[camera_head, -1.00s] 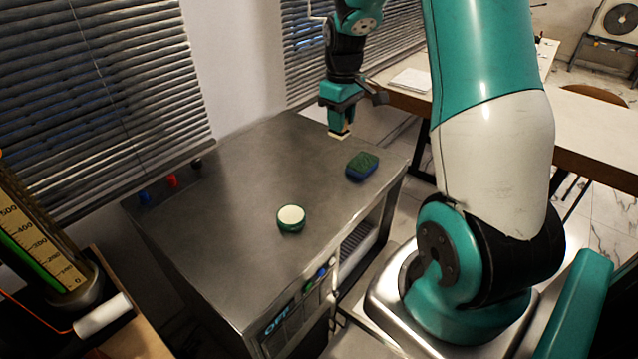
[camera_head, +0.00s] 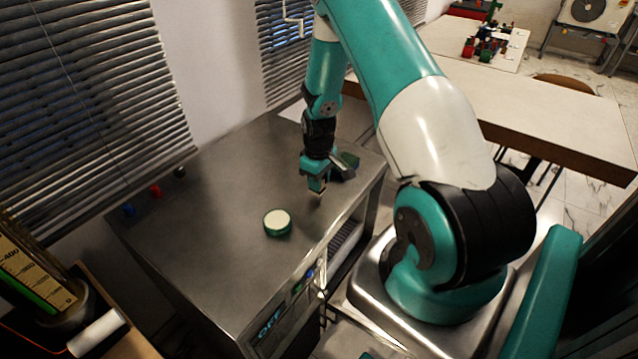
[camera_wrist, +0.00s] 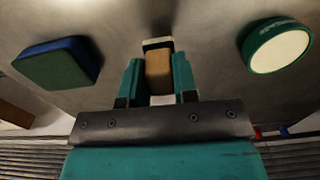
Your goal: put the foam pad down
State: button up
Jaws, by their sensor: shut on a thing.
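My gripper (camera_head: 316,186) is low over the steel worktop, between the round tin and the sponge. In the wrist view my gripper (camera_wrist: 158,75) is shut on a small tan block, the foam pad (camera_wrist: 158,66), which sits between the two teal fingers. A pale piece shows at its far end. In the head view the pad is mostly hidden by the fingers. I cannot tell whether it touches the worktop.
The steel worktop (camera_head: 205,240) holds a green tin with a white top (camera_head: 277,222), also in the wrist view (camera_wrist: 280,50). A blue-and-green sponge (camera_head: 347,163) is partly behind my gripper; it shows left in the wrist view (camera_wrist: 60,64).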

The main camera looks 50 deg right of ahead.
jog(key=shift+f, duration=1.15)
jog(key=shift+f, duration=0.15)
jog(key=o, duration=0.8)
